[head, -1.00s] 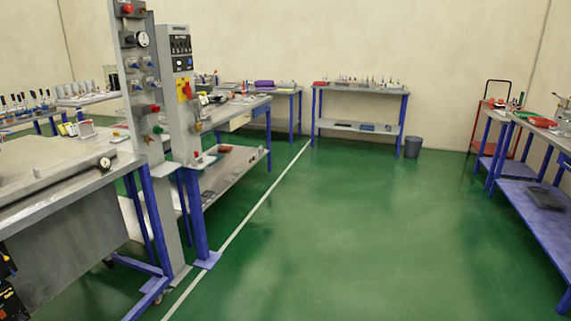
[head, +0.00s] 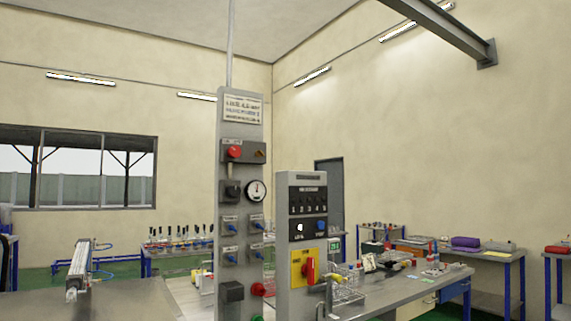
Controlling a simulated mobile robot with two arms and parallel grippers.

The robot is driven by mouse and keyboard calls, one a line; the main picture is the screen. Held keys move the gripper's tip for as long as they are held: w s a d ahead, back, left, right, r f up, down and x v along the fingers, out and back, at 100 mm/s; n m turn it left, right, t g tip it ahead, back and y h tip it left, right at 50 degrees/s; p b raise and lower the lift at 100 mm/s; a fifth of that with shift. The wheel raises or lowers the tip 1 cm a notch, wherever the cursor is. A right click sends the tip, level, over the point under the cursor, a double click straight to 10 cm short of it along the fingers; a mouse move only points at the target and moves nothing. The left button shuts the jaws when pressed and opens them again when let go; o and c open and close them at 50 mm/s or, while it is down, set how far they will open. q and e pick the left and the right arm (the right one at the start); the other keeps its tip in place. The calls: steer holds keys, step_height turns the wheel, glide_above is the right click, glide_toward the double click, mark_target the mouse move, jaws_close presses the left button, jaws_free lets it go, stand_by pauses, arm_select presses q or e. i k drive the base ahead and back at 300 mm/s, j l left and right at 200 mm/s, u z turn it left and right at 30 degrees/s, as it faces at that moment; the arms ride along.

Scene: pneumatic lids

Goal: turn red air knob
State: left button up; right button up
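A tall grey column (head: 232,190) stands near the middle of the head view and carries several controls. A red round knob (head: 234,152) sits on a grey box near its top. A red knob (head: 258,289) sticks out low on the column's right side, with a green one (head: 256,317) below it at the picture's bottom edge. A red rotary handle (head: 309,271) sits on a yellow plate (head: 299,261) on the shorter grey panel to the right. I cannot tell which of these is the red air knob. Neither of my grippers shows.
A round gauge (head: 256,190) and several blue knobs are on the column. A grey table (head: 125,298) with a silver cylinder (head: 82,264) fills the lower left. A grey workbench (head: 400,289) with tools extends to the right. A window is in the left wall.

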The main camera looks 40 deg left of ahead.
mark_target(234, 152)
steer(key=i+l+u, duration=0.1)
steer(key=i+u, duration=0.2)
steer(key=i, duration=0.15)
steer(key=i+l+u, duration=0.15)
steer(key=i+u, duration=0.15)
steer(key=i, duration=0.15)
steer(key=i+l+u, duration=0.3)
steer(key=i, duration=0.15)
